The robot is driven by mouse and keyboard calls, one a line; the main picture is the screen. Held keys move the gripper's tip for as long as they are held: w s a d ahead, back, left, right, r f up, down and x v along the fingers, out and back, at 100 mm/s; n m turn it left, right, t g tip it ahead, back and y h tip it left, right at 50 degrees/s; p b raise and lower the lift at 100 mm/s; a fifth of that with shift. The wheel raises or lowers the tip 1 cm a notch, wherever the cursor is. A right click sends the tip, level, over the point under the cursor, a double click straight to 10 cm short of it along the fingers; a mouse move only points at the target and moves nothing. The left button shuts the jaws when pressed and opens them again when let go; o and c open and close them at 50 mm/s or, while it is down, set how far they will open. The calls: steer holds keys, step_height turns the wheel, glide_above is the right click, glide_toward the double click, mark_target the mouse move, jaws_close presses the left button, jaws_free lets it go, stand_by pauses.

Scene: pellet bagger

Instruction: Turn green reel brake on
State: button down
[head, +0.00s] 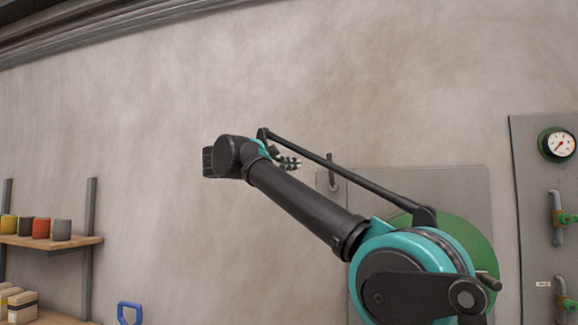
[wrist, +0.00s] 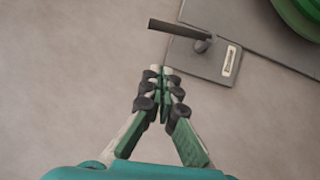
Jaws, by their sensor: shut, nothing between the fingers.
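The green reel (head: 470,242) is mounted on a grey wall panel and is partly hidden behind my arm. Its edge shows at the top right of the wrist view (wrist: 303,14). A dark lever (wrist: 178,29), seemingly the reel brake, sticks out to the left from a pivot on a small grey plate (wrist: 190,62) with a white label too small to read. In the head view the lever (head: 331,170) stands near upright at the panel's upper left corner. My gripper (wrist: 162,70) is shut and empty, just below the lever in the wrist view and apart from it. It also shows in the head view (head: 297,163), left of the lever.
A panel with a gauge (head: 556,144) and valves (head: 556,216) stands at the right. A shelf (head: 60,242) with several coloured pots is at the far left. A blue handle (head: 129,312) shows at the bottom.

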steer(key=w+d, duration=0.3)
steer(key=d, duration=0.5)
steer(key=shift+r, duration=0.35)
steer(key=shift+d, duration=0.15)
steer(key=shift+s+d+r+m, duration=0.1)
steer(key=shift+d+m, duration=0.1)
steer(key=shift+m, duration=0.1)
steer(key=shift+s+d+r+m+y, duration=0.1)
steer(key=shift+d+r+m+y, duration=0.05)
steer(key=shift+d+m+y, duration=0.2)
steer(key=shift+s+d+r+m+g+y, duration=0.1)
steer(key=shift+s+d+m+g+y, duration=0.15)
steer(key=shift+d+m+y, duration=0.35)
steer(key=shift+s+d+r+m+g+y, duration=0.1)
steer(key=shift+s+d+m+g+y, duration=0.15)
steer(key=shift+d+m+y, duration=0.35)
steer(key=shift+s+d+r+m+g+y, duration=0.1)
steer(key=shift+s+d+m+g+y, duration=0.2)
steer(key=shift+d+m, duration=0.55)
steer(key=shift+w+f, duration=0.1)
